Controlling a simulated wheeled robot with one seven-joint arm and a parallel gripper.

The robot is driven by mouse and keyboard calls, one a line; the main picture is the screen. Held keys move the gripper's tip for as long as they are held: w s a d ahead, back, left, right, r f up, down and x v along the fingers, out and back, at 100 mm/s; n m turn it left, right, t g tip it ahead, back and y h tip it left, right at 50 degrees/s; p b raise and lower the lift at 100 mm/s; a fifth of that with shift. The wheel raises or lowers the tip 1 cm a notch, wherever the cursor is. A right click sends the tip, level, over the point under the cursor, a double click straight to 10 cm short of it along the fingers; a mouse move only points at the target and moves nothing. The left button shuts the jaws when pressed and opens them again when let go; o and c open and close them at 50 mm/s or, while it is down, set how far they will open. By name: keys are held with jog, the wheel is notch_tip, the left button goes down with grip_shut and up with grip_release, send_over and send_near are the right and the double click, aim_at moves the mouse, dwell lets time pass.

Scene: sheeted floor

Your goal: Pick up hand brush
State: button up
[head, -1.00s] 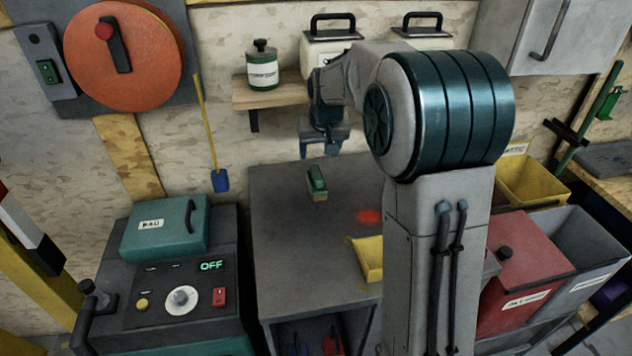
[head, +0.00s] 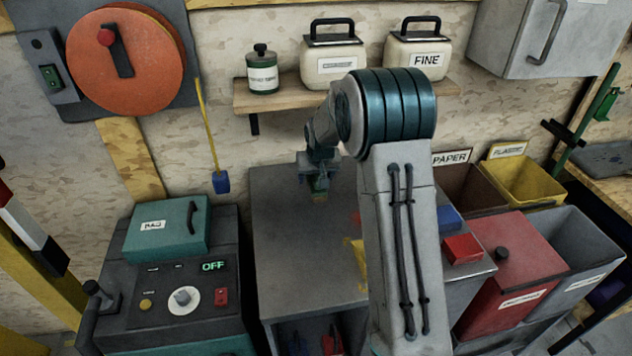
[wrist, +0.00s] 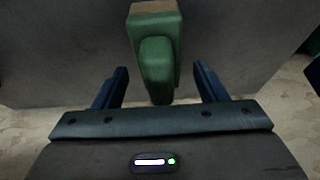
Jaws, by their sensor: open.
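The hand brush (wrist: 155,50) is green with a tan edge at its far end. In the wrist view it lies on the grey table top (wrist: 225,35), its narrower handle pointing towards my gripper. My gripper (wrist: 160,80) is open, with one dark blue finger on each side of the handle and a gap on both sides. In the head view my gripper (head: 318,178) is low over the table's back left part. The brush (head: 320,196) is mostly hidden beneath it there.
A yellow dustpan (head: 355,250) is partly hidden behind my arm. Blue and red blocks (head: 462,248) lie to its right. A wooden shelf (head: 285,98) with a bottle and two canisters is above the table. A machine (head: 170,285) stands at the left.

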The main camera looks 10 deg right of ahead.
jog(key=shift+w+f, duration=0.2)
jog(key=shift+f, duration=0.25)
jog(key=c, duration=1.1)
jog(key=shift+r, duration=0.1)
jog(key=shift+s+r+b, duration=0.2)
jog(key=shift+r+b, duration=0.05)
jog(key=shift+b, duration=0.15)
notch_tip(320, 180, up, 7)
jog(key=shift+f+b, duration=0.2)
jog(key=shift+b, duration=0.35)
jog(key=s+b, duration=0.4)
jog(key=s, duration=1.5)
jog(key=shift+s+f, duration=0.1)
jog(key=shift+s, duration=0.25)
